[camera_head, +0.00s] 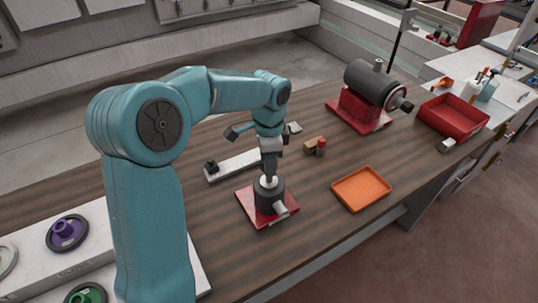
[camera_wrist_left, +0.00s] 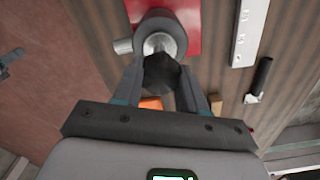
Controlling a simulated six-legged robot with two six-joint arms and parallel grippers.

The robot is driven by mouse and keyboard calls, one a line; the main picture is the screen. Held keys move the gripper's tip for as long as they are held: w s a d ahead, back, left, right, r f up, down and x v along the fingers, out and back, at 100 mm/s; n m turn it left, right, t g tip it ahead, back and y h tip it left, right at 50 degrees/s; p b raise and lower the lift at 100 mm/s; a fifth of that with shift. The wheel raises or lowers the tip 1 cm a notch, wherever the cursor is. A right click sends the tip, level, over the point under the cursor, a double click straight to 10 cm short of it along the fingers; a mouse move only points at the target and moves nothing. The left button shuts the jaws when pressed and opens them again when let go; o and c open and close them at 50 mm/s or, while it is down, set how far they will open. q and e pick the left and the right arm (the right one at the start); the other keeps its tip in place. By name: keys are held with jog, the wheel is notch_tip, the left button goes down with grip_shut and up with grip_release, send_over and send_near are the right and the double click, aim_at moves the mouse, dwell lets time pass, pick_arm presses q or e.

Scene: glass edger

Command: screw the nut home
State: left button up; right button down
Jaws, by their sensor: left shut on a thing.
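My left gripper (camera_head: 269,172) reaches down over a dark grey cylindrical fixture (camera_head: 268,203) on a red base plate (camera_head: 246,208). In the left wrist view its two fingers (camera_wrist_left: 163,82) are shut on a dark six-sided nut (camera_wrist_left: 162,73). The nut is at the silver post (camera_wrist_left: 158,44) on top of the fixture (camera_wrist_left: 158,24). I cannot tell how far the nut is on the post. A light stub (camera_head: 281,209) sticks out of the fixture's side. My right gripper is not in view.
An orange tray (camera_head: 362,188) lies to the right. A grey bar (camera_head: 233,166) lies behind the fixture on the wooden bench. A dark motor-like machine (camera_head: 373,85) on a red base and a red bin (camera_head: 453,116) stand at the back right. Bench between fixture and tray is clear.

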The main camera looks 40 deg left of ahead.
pick_arm(q)
jog(key=m, duration=0.3)
jog(key=shift+r+m+p, duration=0.15)
jog(key=shift+m+p, duration=0.15)
jog(key=shift+p, duration=0.1)
jog(key=shift+m, duration=0.8)
jog(key=o, duration=1.2)
jog(key=shift+c, duration=1)
